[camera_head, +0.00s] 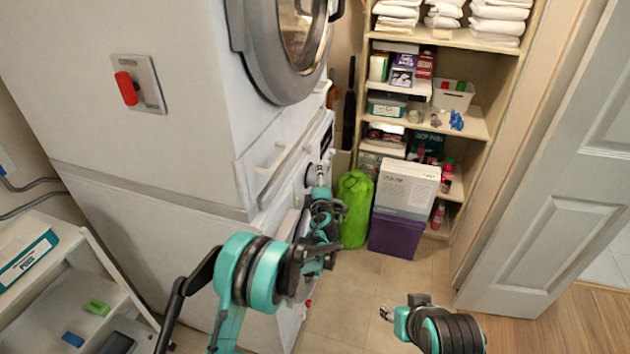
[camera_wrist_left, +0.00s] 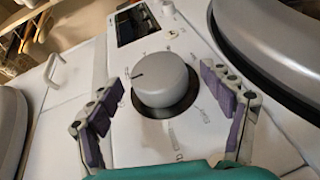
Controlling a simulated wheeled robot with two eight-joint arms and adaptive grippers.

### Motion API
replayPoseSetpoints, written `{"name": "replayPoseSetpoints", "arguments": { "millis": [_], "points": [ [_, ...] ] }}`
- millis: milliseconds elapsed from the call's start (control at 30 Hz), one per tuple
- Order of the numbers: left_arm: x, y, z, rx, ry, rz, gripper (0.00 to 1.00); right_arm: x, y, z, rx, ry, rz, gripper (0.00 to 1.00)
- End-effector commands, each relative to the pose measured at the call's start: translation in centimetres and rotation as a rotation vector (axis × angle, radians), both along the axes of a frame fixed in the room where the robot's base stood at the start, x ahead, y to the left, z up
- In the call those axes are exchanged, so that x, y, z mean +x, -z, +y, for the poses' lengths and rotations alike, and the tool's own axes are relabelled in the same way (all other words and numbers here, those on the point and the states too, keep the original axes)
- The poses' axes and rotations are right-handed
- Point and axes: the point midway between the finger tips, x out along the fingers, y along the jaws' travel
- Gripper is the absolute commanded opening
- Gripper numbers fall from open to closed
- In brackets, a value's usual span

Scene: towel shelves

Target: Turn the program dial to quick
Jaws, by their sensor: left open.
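The program dial (camera_wrist_left: 161,80) is a round grey knob with a dark pointer mark at its upper left, in the left wrist view. It sits on a white control panel (camera_wrist_left: 140,148) with small markings around it that are too small to read. My left gripper (camera_wrist_left: 168,112) is open, with one purple-padded finger on each side of the dial, apart from it. In the head view my left gripper (camera_head: 321,172) is at the machine's front panel, and the dial is mostly hidden there. My right gripper (camera_head: 386,312) is low at the right, away from the machine; its jaws are too small to judge.
A dark display (camera_wrist_left: 132,24) is beside the dial. A round door (camera_head: 290,40) is above the panel. A green bag (camera_head: 355,208), a purple box (camera_head: 394,235) and shelves (camera_head: 470,125) stand behind. A white door (camera_head: 560,190) is at the right. The floor between is clear.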

Motion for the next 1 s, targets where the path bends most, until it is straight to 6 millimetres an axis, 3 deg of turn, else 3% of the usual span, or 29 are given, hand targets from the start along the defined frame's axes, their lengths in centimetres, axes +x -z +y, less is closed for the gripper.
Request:
{"name": "replayPoseSetpoints", "arguments": {
  "millis": [200, 467, 500, 700, 1000],
  "points": [
    [2.1, 0.4, 0.1, 0.001, 0.001, 0.0, 0.8, 0.0, 0.8, 0.0, 0.0, 0.0, 0.0, 0.4],
    [2.4, 0.3, 0.2, 0.001, 0.001, 0.0, 0.8, 0.0, 0.8, 0.0, 0.0, 0.0, 0.0, 0.4],
    [2.4, 0.3, 0.2, 0.001, 0.001, 0.0, 0.78, 0.0, 0.8, 0.0, 0.0, 0.0, 0.0, 0.4],
    [2.4, 0.3, 0.2, 0.001, 0.001, 0.0, 0.31, 0.0, 0.8, 0.0, 0.0, 0.0, 0.0, 0.4],
    [2.4, 0.1, 0.2, 0.009, 0.0, 0.024, 0.31, 0.0, 0.3, 0.0, 0.0, 0.0, 0.0, 0.4]
  ]
}}
